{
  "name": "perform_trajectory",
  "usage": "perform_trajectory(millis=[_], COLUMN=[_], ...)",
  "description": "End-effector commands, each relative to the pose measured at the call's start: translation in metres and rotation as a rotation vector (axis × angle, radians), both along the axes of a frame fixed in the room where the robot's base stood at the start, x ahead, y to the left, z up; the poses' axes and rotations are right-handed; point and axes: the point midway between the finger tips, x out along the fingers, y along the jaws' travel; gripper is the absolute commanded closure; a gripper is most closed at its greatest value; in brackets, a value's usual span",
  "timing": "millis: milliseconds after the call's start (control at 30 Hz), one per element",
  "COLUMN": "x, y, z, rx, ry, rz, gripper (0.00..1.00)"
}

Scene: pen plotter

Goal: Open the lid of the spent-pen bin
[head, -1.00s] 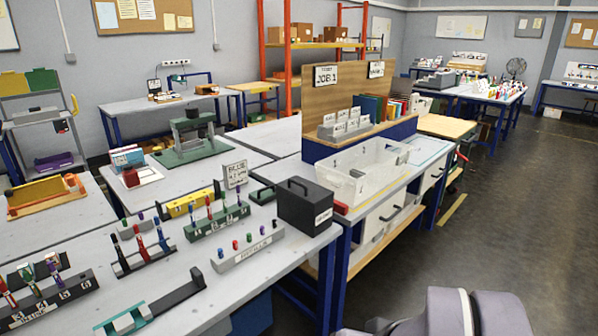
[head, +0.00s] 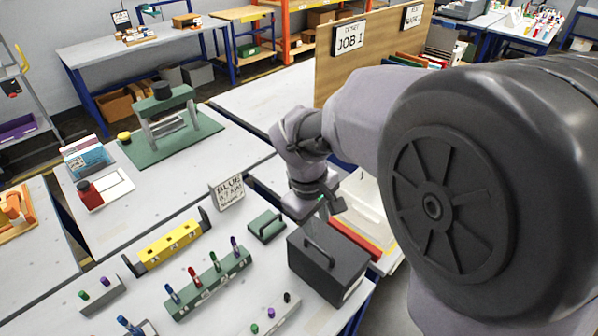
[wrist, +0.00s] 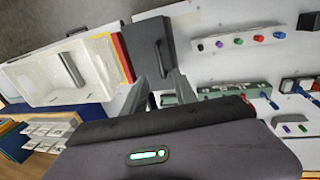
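The spent-pen bin appears to be the dark grey box (head: 340,279) near the bench's right edge. Its lid is shut, with a raised bar handle (head: 318,252) on top; the label on its side is too small to read. In the wrist view the bin (wrist: 146,40) is at upper middle, beyond the fingertips. My gripper (head: 326,208) hangs above and behind the bin in the head view, apart from it. In the wrist view my gripper's two fingers (wrist: 160,92) stand apart with nothing between them.
A yellow pen rack (head: 170,246) and a green pen rack (head: 208,285) stand left of the bin. A small green block (head: 266,227) and a sign (head: 228,193) are behind it. A low pen holder (head: 275,316) is in front.

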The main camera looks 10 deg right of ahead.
Motion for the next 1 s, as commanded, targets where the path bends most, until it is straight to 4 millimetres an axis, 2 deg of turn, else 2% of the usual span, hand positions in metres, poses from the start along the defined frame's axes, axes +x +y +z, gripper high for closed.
perform_trajectory(millis=[33, 200, 400, 533, 800, 833, 1000], x=[0.001, 0.007, 0.013, 0.014, 0.015, 0.015, 0.015], y=[-0.003, -0.011, -0.018, -0.02, -0.02, -0.02, -0.02], z=[-0.022, -0.073, -0.115, -0.126, -0.127, -0.127, -0.127], rx=[0.0, 0.001, 0.001, 0.001, 0.002, 0.002, 0.002], ry=[0.005, 0.002, 0.001, 0.0, -0.001, -0.001, -0.001], rz=[-0.003, -0.003, -0.003, -0.004, -0.005, -0.005, -0.005], gripper=[0.66, 0.66, 0.66, 0.66, 0.66, 0.68, 1.0])
